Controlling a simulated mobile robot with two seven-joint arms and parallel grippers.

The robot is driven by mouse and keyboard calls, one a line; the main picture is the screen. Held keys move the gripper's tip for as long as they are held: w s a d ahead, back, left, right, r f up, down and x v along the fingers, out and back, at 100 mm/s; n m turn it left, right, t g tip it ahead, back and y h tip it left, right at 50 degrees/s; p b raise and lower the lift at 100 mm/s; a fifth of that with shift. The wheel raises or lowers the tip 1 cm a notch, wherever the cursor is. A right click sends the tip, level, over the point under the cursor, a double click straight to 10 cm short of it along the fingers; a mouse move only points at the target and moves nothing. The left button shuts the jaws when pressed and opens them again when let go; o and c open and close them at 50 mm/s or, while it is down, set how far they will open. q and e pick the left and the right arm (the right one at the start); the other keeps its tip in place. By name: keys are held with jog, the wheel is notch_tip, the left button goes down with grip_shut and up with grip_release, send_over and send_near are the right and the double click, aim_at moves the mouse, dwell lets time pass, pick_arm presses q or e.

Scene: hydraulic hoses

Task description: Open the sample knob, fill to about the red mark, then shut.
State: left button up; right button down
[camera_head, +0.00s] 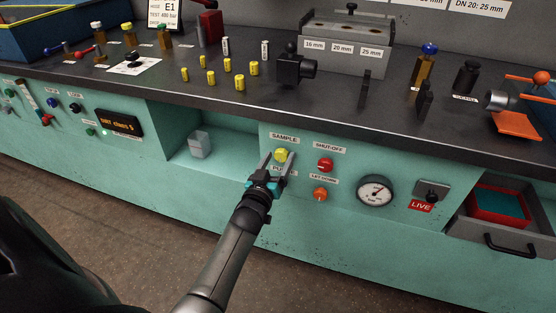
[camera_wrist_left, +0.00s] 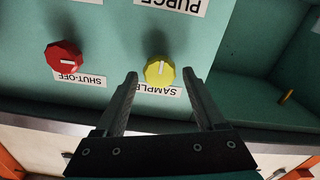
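The yellow sample knob (camera_head: 281,154) is on the teal front panel, under the SAMPLE label (camera_head: 284,138). My left gripper (camera_head: 277,158) is open, with one finger on each side of this knob. In the left wrist view, the yellow knob (camera_wrist_left: 160,70) shows between and slightly beyond the two fingertips (camera_wrist_left: 161,77), with a gap on both sides. A clear container (camera_head: 200,144) stands in the open niche left of the knob. A red mark on it is too small to make out. My right gripper is not in view.
The red shut-off knob (camera_head: 325,164) is just right of the sample knob, with an orange let-down knob (camera_head: 320,194) below it. A pressure gauge (camera_head: 375,191) is further right. The worktop (camera_head: 140,85) above holds several fittings.

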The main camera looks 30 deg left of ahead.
pick_arm(q)
grip_shut()
dwell(0.3)
jog(key=shift+m, duration=0.3)
jog(key=shift+m+p, duration=0.4)
jog(key=shift+m, duration=0.5)
jog(key=m, duration=0.2)
jog(key=shift+d+m, duration=0.1)
jog(key=shift+m, duration=0.2)
jog(key=shift+m+p, duration=0.3)
jog(key=shift+m, duration=1.4)
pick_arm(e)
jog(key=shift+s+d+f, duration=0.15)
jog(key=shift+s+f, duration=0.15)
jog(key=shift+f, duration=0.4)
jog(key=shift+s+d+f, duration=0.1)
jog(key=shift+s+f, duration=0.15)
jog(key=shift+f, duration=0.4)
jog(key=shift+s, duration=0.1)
pick_arm(q)
jog(key=shift+o, duration=1.1)
grip_release()
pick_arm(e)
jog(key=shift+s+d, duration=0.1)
